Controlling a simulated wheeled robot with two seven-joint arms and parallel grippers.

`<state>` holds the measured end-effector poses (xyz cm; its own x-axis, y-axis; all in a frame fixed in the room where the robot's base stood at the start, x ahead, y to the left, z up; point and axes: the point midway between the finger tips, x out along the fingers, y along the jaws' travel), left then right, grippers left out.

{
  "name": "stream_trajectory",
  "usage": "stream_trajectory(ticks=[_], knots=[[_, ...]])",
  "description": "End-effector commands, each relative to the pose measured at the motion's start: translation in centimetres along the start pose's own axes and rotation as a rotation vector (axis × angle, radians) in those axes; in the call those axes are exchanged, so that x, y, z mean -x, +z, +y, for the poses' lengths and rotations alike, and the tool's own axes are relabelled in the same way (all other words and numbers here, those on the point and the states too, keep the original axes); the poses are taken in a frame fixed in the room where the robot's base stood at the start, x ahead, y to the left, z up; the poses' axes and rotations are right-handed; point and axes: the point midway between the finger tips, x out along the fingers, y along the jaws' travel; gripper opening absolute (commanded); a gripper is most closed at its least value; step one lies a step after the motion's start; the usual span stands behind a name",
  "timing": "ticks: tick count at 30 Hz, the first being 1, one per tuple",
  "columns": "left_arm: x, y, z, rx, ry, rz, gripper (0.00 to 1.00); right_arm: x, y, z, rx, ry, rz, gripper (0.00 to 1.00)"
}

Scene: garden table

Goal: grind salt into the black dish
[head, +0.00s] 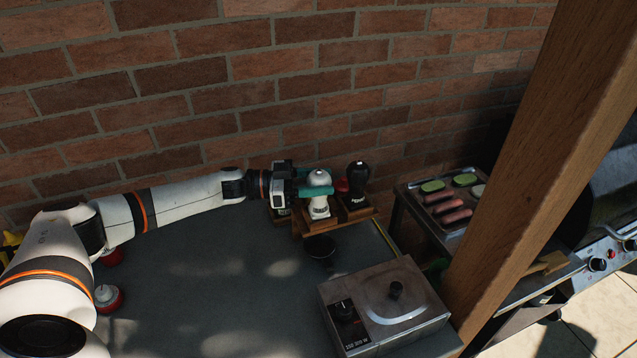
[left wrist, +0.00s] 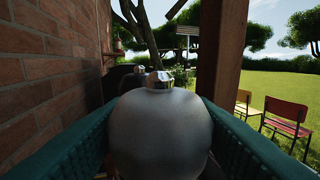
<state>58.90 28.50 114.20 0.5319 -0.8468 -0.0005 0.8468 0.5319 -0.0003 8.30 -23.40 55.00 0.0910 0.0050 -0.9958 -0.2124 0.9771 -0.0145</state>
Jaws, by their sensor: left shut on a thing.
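The white salt mill (head: 319,207) stands upright at the wooden rack (head: 305,229) near the brick wall. My left gripper (head: 318,190) is shut on its rounded upper part. In the left wrist view the pale round head of the mill (left wrist: 160,125), with a metal knob on top, fills the space between the teal fingers. The black dish (head: 319,246) sits just in front of the rack, below and apart from the gripper. I cannot tell whether the mill's base touches the rack.
A black mill (head: 357,178) stands right beside the white one. A tray of food (head: 454,205) and a wooden post (head: 540,170) are on the right. The middle of the grey table (head: 220,270) is clear.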

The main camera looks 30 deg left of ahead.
Motion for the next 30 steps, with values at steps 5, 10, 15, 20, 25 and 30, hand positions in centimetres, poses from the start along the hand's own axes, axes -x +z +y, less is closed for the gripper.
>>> stream_trajectory(ticks=[5,10,15,20,25,30], knots=[[-0.05,0.04,0.03,0.000,-0.028,-0.002,0.26,-0.29,0.00,0.04,0.000,0.000,0.000,0.36],[-0.06,0.05,-0.01,0.000,-0.041,-0.002,0.26,-0.35,0.00,0.03,0.000,0.000,0.000,0.36],[-0.06,0.06,-0.02,0.000,-0.044,-0.002,0.26,-0.36,0.00,0.02,0.000,0.000,0.000,0.36],[-0.06,0.06,-0.03,0.000,-0.044,-0.002,0.26,-0.36,0.00,0.01,0.000,0.000,0.000,0.36],[-0.07,0.07,-0.03,0.000,-0.044,-0.002,0.26,-0.36,0.00,0.00,0.000,0.000,0.000,0.36],[-0.07,0.07,-0.03,0.000,-0.044,-0.002,0.26,-0.36,0.00,-0.04,0.000,-0.001,0.000,0.36]])
